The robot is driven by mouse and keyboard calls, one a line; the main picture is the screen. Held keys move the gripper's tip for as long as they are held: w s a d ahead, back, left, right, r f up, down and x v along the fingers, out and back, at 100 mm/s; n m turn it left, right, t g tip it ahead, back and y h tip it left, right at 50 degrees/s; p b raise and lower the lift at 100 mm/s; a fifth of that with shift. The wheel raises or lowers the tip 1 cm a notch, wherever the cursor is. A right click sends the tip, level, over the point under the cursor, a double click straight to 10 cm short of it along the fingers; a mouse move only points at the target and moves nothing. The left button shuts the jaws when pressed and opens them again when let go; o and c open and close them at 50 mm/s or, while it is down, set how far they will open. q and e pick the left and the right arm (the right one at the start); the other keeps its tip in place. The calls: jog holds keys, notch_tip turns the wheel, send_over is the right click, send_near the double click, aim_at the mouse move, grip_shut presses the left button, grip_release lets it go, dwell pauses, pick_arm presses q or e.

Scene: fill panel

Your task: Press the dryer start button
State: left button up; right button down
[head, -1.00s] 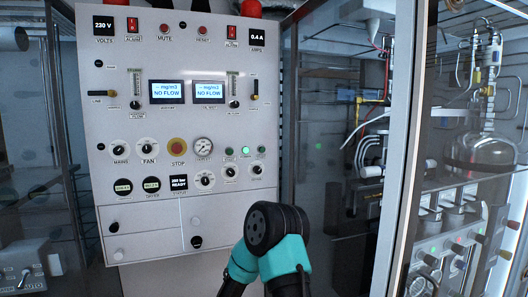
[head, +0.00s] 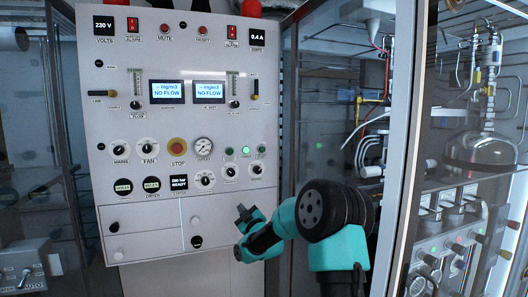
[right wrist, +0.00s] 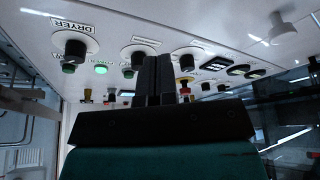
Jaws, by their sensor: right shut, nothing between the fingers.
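A light grey control panel (head: 185,120) faces me in the head view. A row of small round buttons sits right of its gauge: a dark green one (head: 230,151), a brighter green one (head: 246,151) and another green one (head: 262,149). Their labels are too small to read. In the right wrist view a lit green button (right wrist: 101,69) sits near a black knob (right wrist: 76,46) marked DRYER. My right gripper (head: 241,209) is shut and empty, below the lower knobs and apart from the buttons. Its fingers (right wrist: 158,62) are together in the wrist view. My left gripper is not in view.
A red stop button (head: 177,146) on a yellow ring and a gauge (head: 203,146) are left of the green buttons. Several black knobs lie below them. A glass cabinet with a metal frame (head: 405,150) stands close on the right of my arm.

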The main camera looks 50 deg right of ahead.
aim_at(262, 150)
jog(key=s+d+r+n+t+h, duration=0.1)
jog(key=s+d+r+n+t, duration=0.1)
jog(key=r, duration=0.8)
jog(key=s+d+r+n+t, duration=0.2)
jog(key=s+d+r, duration=0.3)
jog(key=r, duration=0.5)
jog(key=shift+s+r+t+h, duration=0.15)
jog(key=shift+s+t+h, duration=0.35)
jog(key=shift+s, duration=0.6)
jog(key=shift+w+d, duration=0.65)
jog(key=shift+w, duration=0.65)
jog(key=shift+w+d, duration=0.65)
jog(key=shift+w, duration=0.7)
jog(key=shift+w+d, duration=0.65)
jog(key=shift+w, duration=0.65)
jog(key=shift+w+d, duration=0.2)
jog(key=shift+w, duration=0.15)
